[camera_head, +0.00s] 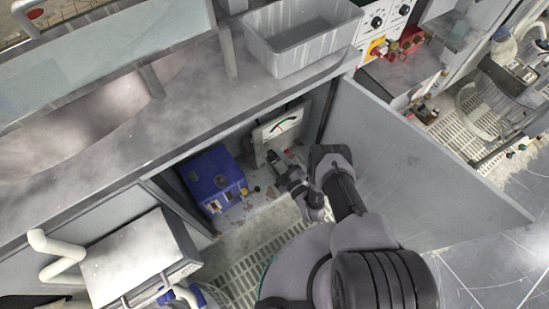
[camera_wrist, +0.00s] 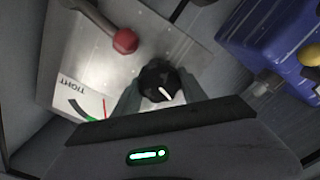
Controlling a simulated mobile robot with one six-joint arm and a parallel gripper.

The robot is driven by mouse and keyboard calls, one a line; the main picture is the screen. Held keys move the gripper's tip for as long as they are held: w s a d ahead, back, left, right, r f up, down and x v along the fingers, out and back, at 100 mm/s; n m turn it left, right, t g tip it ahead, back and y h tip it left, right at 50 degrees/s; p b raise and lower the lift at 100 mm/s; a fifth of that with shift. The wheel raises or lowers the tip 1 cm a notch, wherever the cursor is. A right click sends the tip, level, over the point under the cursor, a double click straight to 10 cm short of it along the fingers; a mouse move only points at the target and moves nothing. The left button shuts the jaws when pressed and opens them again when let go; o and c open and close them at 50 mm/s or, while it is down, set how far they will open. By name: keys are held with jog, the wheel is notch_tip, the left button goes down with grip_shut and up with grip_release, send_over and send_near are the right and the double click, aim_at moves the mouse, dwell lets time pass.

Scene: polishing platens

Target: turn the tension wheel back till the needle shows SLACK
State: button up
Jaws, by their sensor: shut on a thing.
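The black tension wheel (camera_wrist: 158,80), a round knob with a white mark, sits on a pale metal panel (camera_wrist: 85,60). My gripper (camera_wrist: 160,92) is shut on it, a finger on either side. The gauge (camera_wrist: 88,106) beside it appears upside down in the wrist view, with the word TIGHT, a green arc and a thin red line that looks like the needle. Its rest, including any SLACK mark, is hidden behind my gripper. In the head view the gauge (camera_head: 283,124) shows small inside the cabinet; its needle is too small to read surely.
A lever with a red knob (camera_wrist: 124,40) stands on the same panel near the wheel. A blue box (camera_head: 213,180) is beside the panel in the cabinet. The open cabinet door (camera_head: 420,165) stands right of my arm, and the counter (camera_head: 190,85) overhangs.

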jog(key=shift+w+r+n, duration=0.1)
jog(key=shift+n, duration=0.2)
jog(key=o, duration=1.4)
jog(key=shift+a, duration=0.1)
jog(key=shift+c, duration=0.2)
